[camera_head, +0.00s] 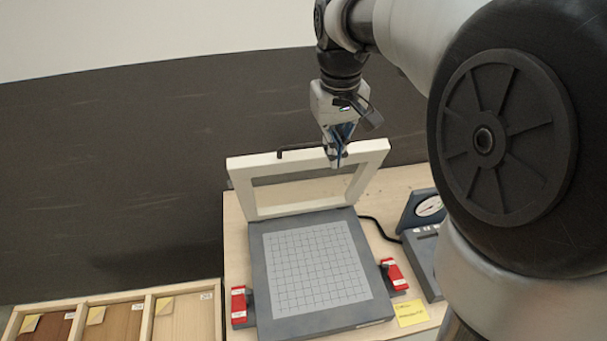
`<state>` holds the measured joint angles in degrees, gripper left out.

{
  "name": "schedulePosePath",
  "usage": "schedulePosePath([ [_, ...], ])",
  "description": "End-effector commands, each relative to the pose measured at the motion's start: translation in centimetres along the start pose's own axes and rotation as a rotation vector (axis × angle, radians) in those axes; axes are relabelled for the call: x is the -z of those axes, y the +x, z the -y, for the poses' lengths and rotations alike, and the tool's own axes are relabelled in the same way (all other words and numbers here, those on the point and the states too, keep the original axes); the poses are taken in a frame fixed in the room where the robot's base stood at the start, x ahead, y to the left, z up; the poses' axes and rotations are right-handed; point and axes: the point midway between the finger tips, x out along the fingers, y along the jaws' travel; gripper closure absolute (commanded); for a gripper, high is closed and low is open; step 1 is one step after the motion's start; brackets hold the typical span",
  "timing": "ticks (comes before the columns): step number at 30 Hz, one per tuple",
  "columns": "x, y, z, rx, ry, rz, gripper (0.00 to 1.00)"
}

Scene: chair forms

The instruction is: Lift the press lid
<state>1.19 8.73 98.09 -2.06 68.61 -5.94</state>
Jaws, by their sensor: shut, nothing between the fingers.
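The press lid (245,190) is a white open frame. It stands raised, near upright, at the back edge of the dark grey press base (355,232). A dark handle (297,152) shows at the lid's top bar. My gripper (335,163) is shut, pointing down at the top bar, right of its middle. Its fingertips overlap the bar in this view; I cannot tell whether they touch it. The base's gridded plate (315,265) is uncovered and empty.
Red clamps (240,306) and (393,276) flank the base. A yellow note (411,313) lies at the front right. A device with a dial (429,206) stands at the right. Wooden trays (185,319) are at the lower left. A dark wall panel (120,180) is behind.

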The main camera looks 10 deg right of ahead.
Motion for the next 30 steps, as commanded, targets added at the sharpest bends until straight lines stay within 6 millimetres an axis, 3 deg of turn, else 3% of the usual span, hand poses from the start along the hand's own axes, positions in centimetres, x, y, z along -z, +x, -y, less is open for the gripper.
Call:
schedulePosePath([
  [5,0.0,-0.2,0.0,0.039,0.105,-0.018,1.00],
  [20,0.1,9.5,0.4,0.036,0.098,-0.013,1.00],
  [30,-2.5,12.0,0.8,0.036,0.098,-0.018,1.00],
])
